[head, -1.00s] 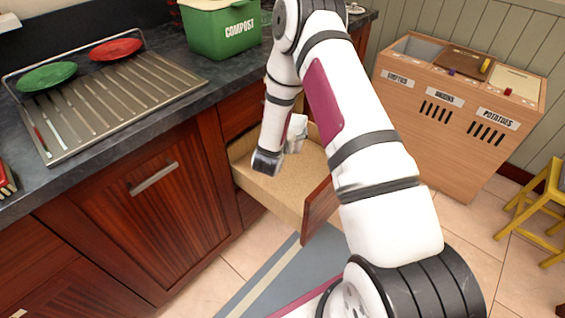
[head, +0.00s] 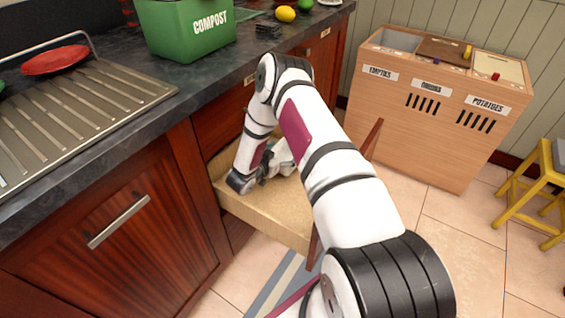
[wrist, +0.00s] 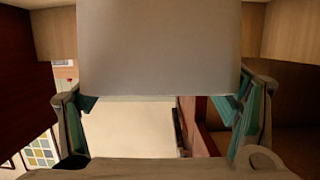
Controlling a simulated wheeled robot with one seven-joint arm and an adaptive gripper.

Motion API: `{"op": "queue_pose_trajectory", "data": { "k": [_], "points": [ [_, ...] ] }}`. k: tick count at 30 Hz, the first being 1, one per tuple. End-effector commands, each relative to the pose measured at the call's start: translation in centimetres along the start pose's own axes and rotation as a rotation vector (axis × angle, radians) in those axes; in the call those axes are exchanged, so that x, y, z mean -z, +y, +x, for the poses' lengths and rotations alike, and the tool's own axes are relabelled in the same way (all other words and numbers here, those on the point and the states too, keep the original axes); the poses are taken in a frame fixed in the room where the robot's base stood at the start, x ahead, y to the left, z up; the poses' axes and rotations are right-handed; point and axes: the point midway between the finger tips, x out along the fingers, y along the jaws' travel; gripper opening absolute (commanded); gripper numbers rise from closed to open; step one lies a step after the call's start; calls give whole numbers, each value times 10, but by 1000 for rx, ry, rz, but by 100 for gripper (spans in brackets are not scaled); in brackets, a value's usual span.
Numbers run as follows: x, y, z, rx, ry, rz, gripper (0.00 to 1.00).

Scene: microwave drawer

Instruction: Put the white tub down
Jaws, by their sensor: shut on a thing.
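The white tub (wrist: 160,45) fills the upper middle of the wrist view as a plain pale surface. My gripper (wrist: 160,104) is shut on it, with one teal-padded finger at each side. In the head view my gripper (head: 280,163) is low, in or just over the open drawer (head: 255,213). The tub cannot be told apart from the arm's white parts there. Whether the tub touches the drawer floor cannot be seen.
The drawer has pale walls and a dark red front panel (head: 372,140) on the right. The worktop with a green compost bin (head: 185,28) and a metal draining rack (head: 75,125) is above. A wooden bin unit (head: 430,110) and yellow stool (head: 540,195) stand right.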

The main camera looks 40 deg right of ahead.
Motion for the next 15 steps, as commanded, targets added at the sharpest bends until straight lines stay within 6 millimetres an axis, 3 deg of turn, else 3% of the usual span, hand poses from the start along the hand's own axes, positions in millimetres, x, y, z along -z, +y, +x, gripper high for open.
{"op": "queue_pose_trajectory", "data": {
  "k": [7,15],
  "points": [
    [-32,1,10,-1,-1,-2,43],
    [-33,1,10,0,0,-1,43]
  ]
}}
